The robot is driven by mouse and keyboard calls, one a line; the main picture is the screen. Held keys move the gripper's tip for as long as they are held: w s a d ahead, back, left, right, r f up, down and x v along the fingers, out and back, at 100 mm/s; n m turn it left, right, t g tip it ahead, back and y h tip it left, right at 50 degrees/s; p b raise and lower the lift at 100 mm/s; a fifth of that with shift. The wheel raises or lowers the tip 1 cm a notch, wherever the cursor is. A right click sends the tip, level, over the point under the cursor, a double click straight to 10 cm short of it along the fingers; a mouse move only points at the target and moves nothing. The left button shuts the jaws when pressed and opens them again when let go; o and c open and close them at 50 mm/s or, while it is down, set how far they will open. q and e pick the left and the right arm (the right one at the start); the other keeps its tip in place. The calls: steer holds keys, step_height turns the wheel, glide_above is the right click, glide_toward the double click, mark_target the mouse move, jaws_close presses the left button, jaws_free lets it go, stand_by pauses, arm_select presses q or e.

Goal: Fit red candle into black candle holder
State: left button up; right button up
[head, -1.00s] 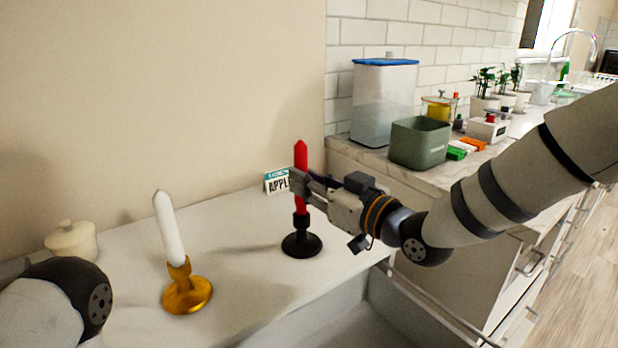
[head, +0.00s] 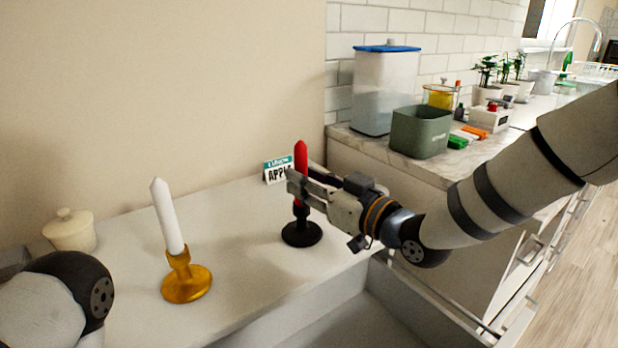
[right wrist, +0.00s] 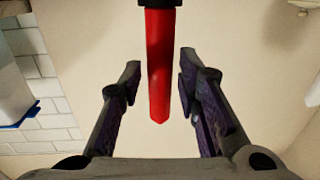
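The red candle (head: 301,156) stands upright in the black candle holder (head: 302,233) on the white surface. Its pointed tip faces up, and it looks seated in the holder's socket. My right gripper (head: 301,187) is at the candle's lower part, just above the holder, and hides part of it. In the right wrist view, the red candle (right wrist: 160,65) lies between the two spread fingers (right wrist: 158,80), with a visible gap on each side. The black holder shows at the top edge there. My left arm shows at the lower left, but its gripper is out of view.
A white candle (head: 166,215) stands tilted in a gold holder (head: 187,284) to the left. A cream lidded pot (head: 70,231) is farther left. An apple-labelled box (head: 276,170) stands behind the red candle. A green bin (head: 420,133) and a blue-lidded container (head: 385,90) are on the right counter.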

steer(key=shift+o, duration=0.2)
steer(key=v, duration=1.2)
